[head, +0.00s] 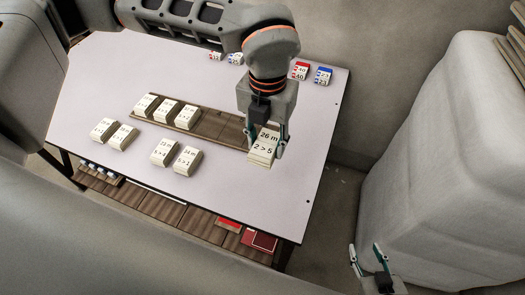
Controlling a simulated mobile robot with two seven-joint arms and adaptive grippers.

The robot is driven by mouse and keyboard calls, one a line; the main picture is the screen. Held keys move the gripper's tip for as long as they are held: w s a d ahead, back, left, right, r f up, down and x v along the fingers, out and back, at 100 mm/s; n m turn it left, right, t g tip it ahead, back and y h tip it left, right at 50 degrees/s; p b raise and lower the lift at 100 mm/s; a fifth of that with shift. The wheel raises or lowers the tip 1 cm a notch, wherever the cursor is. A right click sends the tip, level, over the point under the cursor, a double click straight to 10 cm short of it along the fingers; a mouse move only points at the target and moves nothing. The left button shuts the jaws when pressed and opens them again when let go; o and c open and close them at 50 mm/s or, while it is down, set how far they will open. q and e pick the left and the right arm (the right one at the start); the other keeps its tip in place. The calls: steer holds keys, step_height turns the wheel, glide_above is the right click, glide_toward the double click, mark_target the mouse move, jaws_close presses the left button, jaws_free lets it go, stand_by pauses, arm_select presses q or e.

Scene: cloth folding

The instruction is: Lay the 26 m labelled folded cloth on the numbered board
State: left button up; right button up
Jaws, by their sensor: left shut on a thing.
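The folded cloth labelled "26 m" and "2 > 5" (263,150) is a cream stack at the right end of the wooden board. My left gripper (264,146) points down over it and is shut on it, with a finger at each side. I cannot tell whether the cloth touches the board or the table. The long brown board (220,126) lies on the white table, with several cream folded cloths on its left part (165,109). Its right end is partly hidden by my gripper. My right gripper (367,250) is open and empty at the lower right, away from the table.
Loose cream cloths lie in front of the board, one pair at the left (114,133) and one pair nearer the middle (175,156). The white table (250,205) is clear at the front right.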

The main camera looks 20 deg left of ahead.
arm_select(q)
steer(key=shift+w+r, duration=0.15)
steer(key=shift+r, duration=0.25)
steer(key=w+a, duration=0.4)
steer(key=w, duration=0.2)
glide_above(211, 126)
step_height(211, 126, down, 19)
steer(key=shift+r+b, duration=0.2)
steer(key=shift+b, duration=1.05)
steer(key=shift+s, duration=0.1)
steer(key=shift+f, duration=0.2)
steer(key=o, duration=1.1)
